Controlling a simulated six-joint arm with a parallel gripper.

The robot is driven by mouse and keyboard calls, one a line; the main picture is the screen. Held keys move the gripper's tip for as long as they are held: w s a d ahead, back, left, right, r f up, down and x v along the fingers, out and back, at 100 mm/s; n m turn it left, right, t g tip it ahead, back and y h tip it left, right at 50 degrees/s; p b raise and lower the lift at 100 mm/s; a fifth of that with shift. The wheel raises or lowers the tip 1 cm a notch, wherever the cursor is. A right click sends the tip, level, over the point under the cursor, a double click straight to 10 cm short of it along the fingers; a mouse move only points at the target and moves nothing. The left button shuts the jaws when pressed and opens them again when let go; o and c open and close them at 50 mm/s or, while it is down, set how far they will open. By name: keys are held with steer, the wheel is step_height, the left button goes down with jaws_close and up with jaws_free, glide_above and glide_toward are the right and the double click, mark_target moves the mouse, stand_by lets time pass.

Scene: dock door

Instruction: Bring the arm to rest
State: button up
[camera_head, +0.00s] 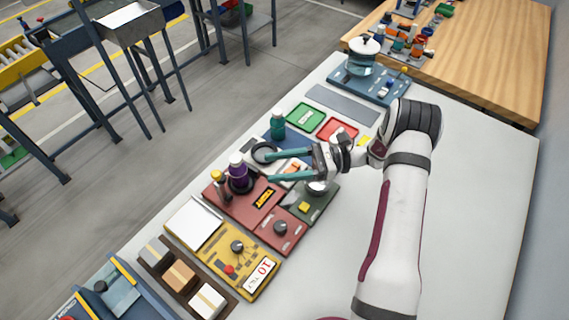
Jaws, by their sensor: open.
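My arm (398,220) reaches up from the bottom of the head view and bends left over the white table (455,225). My gripper (268,166) points left above the boards, with its two teal fingers spread apart and nothing between them. A purple bottle (238,172) with a white cap stands on the red board (225,196), just left of the fingertips. A teal bottle (277,124) stands just beyond the upper finger. My gripper hides part of the boards below it; whether it touches anything is hard to tell.
A yellow board (256,270) with a knob and a wooden tray (153,262) of blocks lie at the lower left. Green (305,117) and red (338,131) trays lie behind my gripper. A glass vessel (362,62) stands farther back. The table's right side is clear.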

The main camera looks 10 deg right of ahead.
steer(key=shift+d, duration=0.7)
steer(key=s+a+r+n+g+h, duration=0.2)
steer(key=s+r+n+h, duration=0.25)
steer(key=s, duration=0.25)
steer(key=s+a+r+n+g+h, duration=0.3)
steer(key=s+r+h, duration=0.1)
steer(key=s+r, duration=0.25)
steer(key=s+d+n+t+h, duration=0.2)
steer(key=s+h, duration=0.2)
steer(key=s, duration=0.2)
steer(key=s+d+f+n+t+h, duration=0.1)
steer(key=s+d+n+t+h, duration=0.1)
steer(key=s, duration=0.4)
steer(key=shift+s+d+n+t+h, duration=0.3)
steer(key=shift+d+n+t+h, duration=0.15)
steer(key=shift+h, duration=0.4)
